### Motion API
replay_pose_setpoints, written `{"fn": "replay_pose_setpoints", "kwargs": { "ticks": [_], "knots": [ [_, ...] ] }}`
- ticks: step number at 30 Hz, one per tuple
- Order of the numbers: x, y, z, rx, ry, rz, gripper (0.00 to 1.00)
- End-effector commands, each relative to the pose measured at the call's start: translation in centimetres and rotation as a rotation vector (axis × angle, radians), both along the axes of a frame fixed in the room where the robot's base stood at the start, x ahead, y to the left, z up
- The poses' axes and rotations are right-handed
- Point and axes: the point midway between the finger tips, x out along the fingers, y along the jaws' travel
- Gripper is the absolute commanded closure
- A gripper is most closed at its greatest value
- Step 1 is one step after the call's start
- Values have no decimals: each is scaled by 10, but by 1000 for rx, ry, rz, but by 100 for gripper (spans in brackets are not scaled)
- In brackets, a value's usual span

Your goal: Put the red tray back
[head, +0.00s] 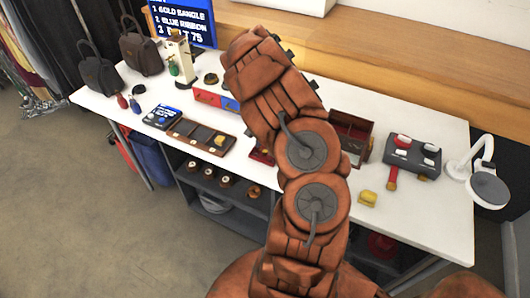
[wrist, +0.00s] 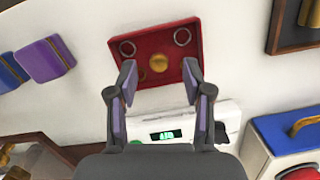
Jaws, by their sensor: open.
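The red tray (wrist: 160,35) lies flat on the white table in the wrist view. It is shallow and square, with two silver rings and a round gold piece in it. My gripper (wrist: 159,74) is open and empty, its two fingertips in front of the tray's near part, one toward each side. I cannot tell whether they touch it. In the head view my arm covers my gripper and most of this area. A small red edge (head: 261,154) shows left of my arm, likely the tray.
A white device with a green display (wrist: 165,133) is close below my fingers. The head view shows a compartment tray (head: 200,138), an open wooden box (head: 352,130) and a lamp (head: 487,188).

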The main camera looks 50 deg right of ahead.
Motion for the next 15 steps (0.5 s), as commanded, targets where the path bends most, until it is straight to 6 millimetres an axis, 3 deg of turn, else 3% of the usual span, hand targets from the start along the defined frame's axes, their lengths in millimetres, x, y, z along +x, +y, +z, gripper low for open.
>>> {"fn": "replay_pose_setpoints", "kwargs": {
  "ticks": [6, 15],
  "knots": [
    [-2, 3, -20, 3, 3, -1, 50],
    [-1, 3, -25, 1, 1, 0, 50]
  ]
}}
